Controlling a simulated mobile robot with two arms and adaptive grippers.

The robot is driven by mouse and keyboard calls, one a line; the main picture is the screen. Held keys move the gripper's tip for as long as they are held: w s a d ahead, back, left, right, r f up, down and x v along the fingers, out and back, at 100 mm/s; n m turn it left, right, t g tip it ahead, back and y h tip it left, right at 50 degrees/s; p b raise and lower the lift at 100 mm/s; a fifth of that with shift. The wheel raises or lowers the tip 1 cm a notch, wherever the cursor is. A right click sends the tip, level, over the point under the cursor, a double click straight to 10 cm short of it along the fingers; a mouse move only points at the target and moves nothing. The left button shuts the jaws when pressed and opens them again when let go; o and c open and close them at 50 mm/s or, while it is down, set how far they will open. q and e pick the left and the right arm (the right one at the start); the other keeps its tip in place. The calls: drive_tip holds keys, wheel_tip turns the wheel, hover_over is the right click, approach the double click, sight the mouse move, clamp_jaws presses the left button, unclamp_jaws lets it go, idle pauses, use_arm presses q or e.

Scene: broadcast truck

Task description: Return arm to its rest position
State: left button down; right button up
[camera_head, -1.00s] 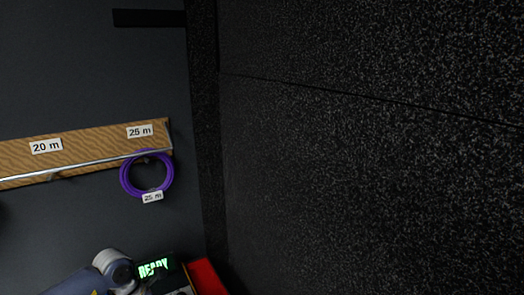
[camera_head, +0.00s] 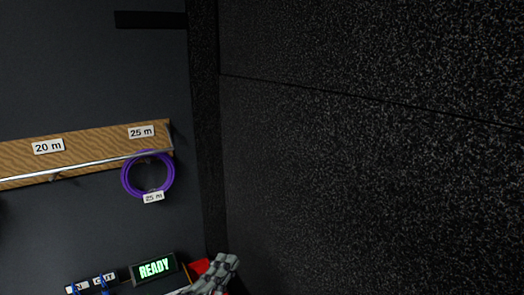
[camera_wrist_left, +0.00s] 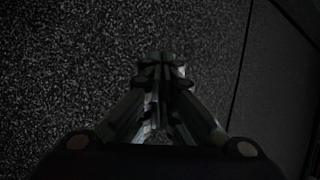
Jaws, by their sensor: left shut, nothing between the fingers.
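My left gripper (camera_head: 226,268) shows at the bottom of the head view, low and right of the lit READY display. In the left wrist view the same gripper (camera_wrist_left: 161,62) has its fingers together with nothing between them, in front of a dark speckled wall panel (camera_wrist_left: 90,70). The rest of my left arm is below the head view. My right gripper is in neither view.
A purple cable coil (camera_head: 148,192) tagged 25 m hangs from the wooden rail board (camera_head: 90,150). The READY display (camera_head: 154,268) and a red object (camera_head: 199,266) are at the bottom. The speckled wall (camera_head: 370,150) fills the right side.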

use_arm(q)
drive_tip(key=s+a+f+n+g+y, duration=0.3)
drive_tip(key=a+f+n+y, duration=0.2)
drive_tip(key=a+f+n, duration=0.15)
drive_tip(key=s+a+f+n+g+y, duration=0.25)
drive_tip(key=a+f+n+y, duration=0.25)
drive_tip(key=f+n, duration=0.25)
drive_tip(key=s+f+n+g, duration=0.1)
drive_tip(key=s+f+g, duration=0.25)
drive_tip(key=s, duration=0.35)
drive_tip(key=s+a+f+n+g, duration=0.1)
drive_tip(key=s+f+g, duration=0.2)
drive_tip(key=s+f, duration=0.3)
drive_tip(key=s+f+n+g, duration=0.1)
drive_tip(key=s+f+g, duration=0.2)
drive_tip(key=s, duration=0.5)
drive_tip(key=s+f+g+h+b, duration=0.1)
drive_tip(key=s+f, duration=0.1)
drive_tip(key=f, duration=1.3)
drive_tip(key=s+f+b, duration=0.1)
drive_tip(key=s+f, duration=0.1)
drive_tip(key=f, duration=1.2)
drive_tip(key=s+a+f+g, duration=0.1)
drive_tip(key=s+a+f, duration=0.2)
drive_tip(key=s+f, duration=1.2)
drive_tip(key=shift+s+f+g+b, duration=0.3)
drive_tip(key=shift+s+f+b, duration=0.1)
drive_tip(key=shift+f, duration=0.3)
